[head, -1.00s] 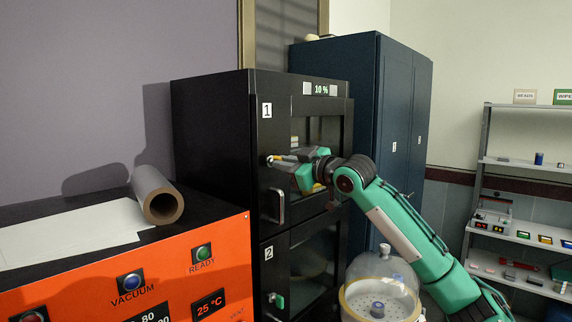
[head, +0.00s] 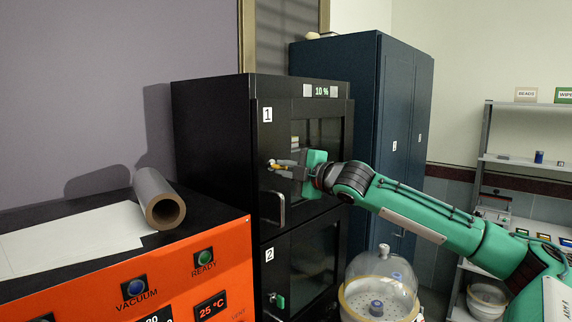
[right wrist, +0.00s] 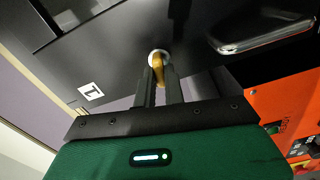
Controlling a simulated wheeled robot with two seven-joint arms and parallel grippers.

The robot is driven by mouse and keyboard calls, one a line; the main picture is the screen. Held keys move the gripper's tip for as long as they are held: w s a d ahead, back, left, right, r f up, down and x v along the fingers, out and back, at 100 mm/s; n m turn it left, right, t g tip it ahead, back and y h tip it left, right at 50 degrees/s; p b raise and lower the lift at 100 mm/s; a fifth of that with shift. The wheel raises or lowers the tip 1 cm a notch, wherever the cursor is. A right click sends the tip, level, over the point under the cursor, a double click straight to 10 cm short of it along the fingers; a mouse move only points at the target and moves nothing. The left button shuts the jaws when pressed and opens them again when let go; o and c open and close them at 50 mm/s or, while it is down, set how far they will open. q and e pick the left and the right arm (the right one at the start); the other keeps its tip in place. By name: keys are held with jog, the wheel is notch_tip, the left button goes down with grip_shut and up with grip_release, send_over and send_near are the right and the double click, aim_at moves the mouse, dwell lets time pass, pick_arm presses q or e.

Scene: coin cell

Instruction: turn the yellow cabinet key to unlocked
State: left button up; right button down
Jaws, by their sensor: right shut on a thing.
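The yellow key (head: 283,164) sits in the lock on the upper door of the black cabinet (head: 210,130), below the "1" label. In the right wrist view the yellow key (right wrist: 158,70) stands out from a round pale lock collar (right wrist: 158,56). My right gripper (head: 285,168) is at the key, and its two fingers (right wrist: 160,88) are closed on the key's sides. The fingers hide part of the key. My left gripper is not in view.
The upper door handle (head: 273,207) is just below the lock. A green key (head: 278,300) is on door 2. A glass bell jar (head: 380,285) stands below my right arm. An orange machine (head: 120,290) with a grey roll (head: 158,198) is at left.

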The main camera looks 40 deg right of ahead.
jog(key=shift+n+p, duration=0.5)
jog(key=shift+n, duration=0.6)
jog(key=shift+f, duration=0.1)
jog(key=c, duration=1.5)
grip_release()
